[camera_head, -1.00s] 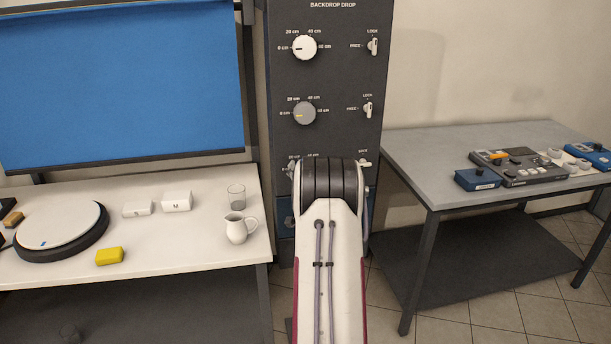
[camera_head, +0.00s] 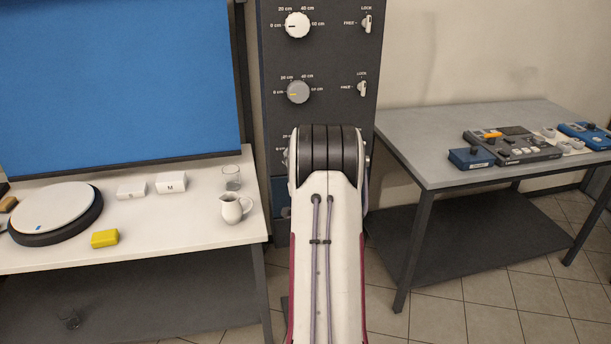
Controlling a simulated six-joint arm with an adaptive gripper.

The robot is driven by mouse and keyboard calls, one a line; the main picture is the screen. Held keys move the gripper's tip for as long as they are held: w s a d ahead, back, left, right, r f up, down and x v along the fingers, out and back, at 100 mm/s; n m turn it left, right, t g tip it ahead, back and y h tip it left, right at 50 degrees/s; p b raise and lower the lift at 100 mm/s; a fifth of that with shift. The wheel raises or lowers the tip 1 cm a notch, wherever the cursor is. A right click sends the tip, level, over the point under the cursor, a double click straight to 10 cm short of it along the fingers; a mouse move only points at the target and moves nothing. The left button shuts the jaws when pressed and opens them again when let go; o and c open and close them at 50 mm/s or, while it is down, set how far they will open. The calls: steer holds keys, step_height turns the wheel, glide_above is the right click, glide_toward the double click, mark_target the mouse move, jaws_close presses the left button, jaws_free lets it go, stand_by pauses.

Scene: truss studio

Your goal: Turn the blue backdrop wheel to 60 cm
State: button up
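A dark panel (camera_head: 330,58) carries the backdrop wheels. The top wheel (camera_head: 298,25) is white, and its dark mark points left toward 0 cm. The wheel below it (camera_head: 298,92) is grey, and its yellow mark also points left toward 0 cm. A third row of labels begins lower down, mostly hidden behind my arm. I cannot see a blue wheel or its setting. Each upper wheel has a lock switch to its right, the top one (camera_head: 366,22) and the second one (camera_head: 362,88). My gripper is not visible; my arm covers the lower panel.
A blue backdrop (camera_head: 110,75) hangs at left. The white table (camera_head: 150,235) below holds a round turntable (camera_head: 55,212), yellow block (camera_head: 104,238), white boxes (camera_head: 171,183), glass (camera_head: 232,177) and jug (camera_head: 235,207). The right table (camera_head: 440,140) holds control boxes (camera_head: 511,146); its near left is clear.

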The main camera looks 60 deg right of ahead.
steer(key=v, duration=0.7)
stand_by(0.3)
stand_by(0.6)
